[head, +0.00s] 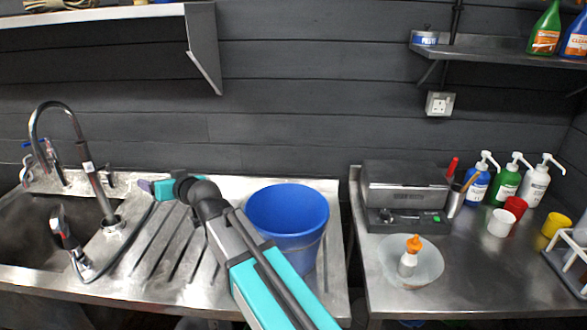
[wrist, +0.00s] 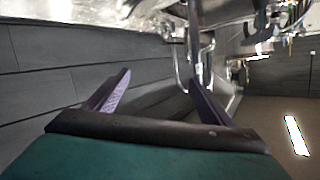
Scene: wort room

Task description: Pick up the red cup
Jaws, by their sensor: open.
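The red cup (head: 516,206) stands on the right steel counter in the head view, just behind a white cup (head: 501,224) and in front of the pump bottles. My gripper (head: 146,187) is far to the left, above the ribbed drainer beside the sink. In the wrist view my gripper (wrist: 157,92) shows its two purple fingers spread apart with nothing between them. The red cup does not show in the wrist view.
A blue bucket (head: 288,215) stands beside my arm. On the right counter are a grey machine (head: 405,190), a bowl (head: 425,275) holding an orange-capped bottle, a yellow cup (head: 556,225) and a rack (head: 566,262). A gap separates the counters. The right counter's front middle is clear.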

